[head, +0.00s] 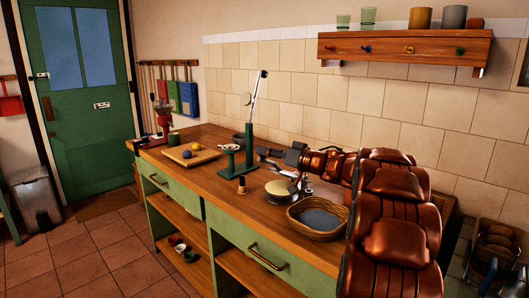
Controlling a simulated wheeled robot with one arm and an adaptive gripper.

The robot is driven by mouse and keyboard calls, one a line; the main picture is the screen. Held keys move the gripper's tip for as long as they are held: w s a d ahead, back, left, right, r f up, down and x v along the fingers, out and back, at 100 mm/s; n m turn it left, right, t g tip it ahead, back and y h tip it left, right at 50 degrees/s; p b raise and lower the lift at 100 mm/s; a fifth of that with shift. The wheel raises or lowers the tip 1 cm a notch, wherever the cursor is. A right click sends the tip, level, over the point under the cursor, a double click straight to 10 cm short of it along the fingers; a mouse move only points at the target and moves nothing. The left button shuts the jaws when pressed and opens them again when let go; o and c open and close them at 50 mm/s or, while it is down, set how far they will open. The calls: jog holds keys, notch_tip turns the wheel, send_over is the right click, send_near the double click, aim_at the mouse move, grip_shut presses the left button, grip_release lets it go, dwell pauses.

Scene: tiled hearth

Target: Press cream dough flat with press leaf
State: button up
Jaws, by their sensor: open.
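A green press-like stand (238,172) stands on the wooden worktop with a tall lever (257,95) raised. A small round pale disc (246,99) shows beside the lever. A little round plate (230,148) at the stand's side carries something pale, too small to make out. A flat round cream piece (280,187) lies on a round base to the right of the stand; I cannot tell whether it is the dough or a leaf. My copper-coloured arm reaches in from the right.
A wicker basket (318,229) with grey lining sits near the front edge. A small brown-and-cream object (241,185) stands before the press. A board (191,155) with a yellow and a blue ball lies left. Grey items (294,155) lie behind. The left front worktop is clear.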

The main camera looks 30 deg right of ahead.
jog(key=shift+x, duration=0.85)
grip_shut()
